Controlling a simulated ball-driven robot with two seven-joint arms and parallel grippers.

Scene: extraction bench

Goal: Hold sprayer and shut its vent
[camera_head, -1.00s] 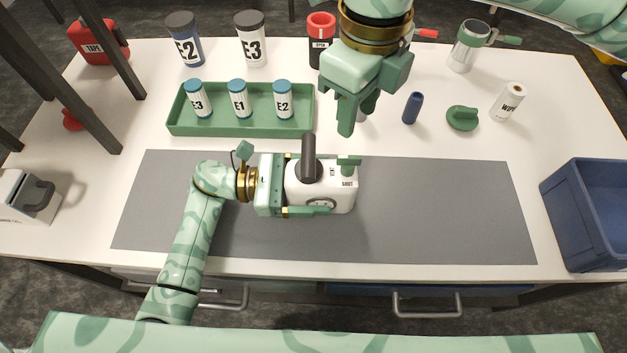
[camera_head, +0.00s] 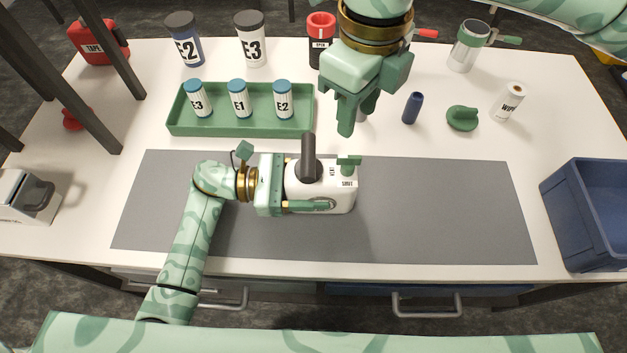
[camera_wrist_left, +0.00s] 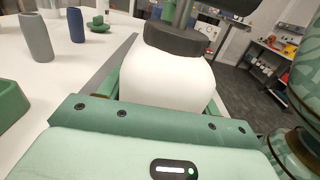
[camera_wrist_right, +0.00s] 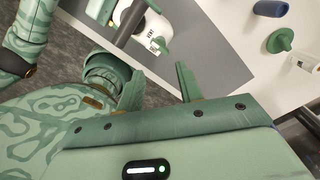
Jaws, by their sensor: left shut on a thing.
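The white sprayer (camera_head: 318,190) stands on the grey mat, with a dark handle (camera_head: 308,160) on top. A green vent tab (camera_head: 349,161) is at its right end, by small labels that seem to read VENT and SHUT; I cannot tell its setting. My left gripper (camera_head: 325,188) is shut around the sprayer's body from the left; its far finger is mostly hidden. The left wrist view shows the white body (camera_wrist_left: 165,78) between the fingers. My right gripper (camera_head: 356,122) is open and empty, behind and above the sprayer. The right wrist view shows the sprayer (camera_wrist_right: 128,14) and tab (camera_wrist_right: 161,48) beyond its fingers.
A green tray (camera_head: 240,126) with labelled vials stands behind left. A blue bottle (camera_head: 412,108), a green round-based object (camera_head: 462,118) and a white roll (camera_head: 509,102) stand behind right. A blue bin (camera_head: 587,215) is far right. The grey mat (camera_head: 450,210) is clear on the right.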

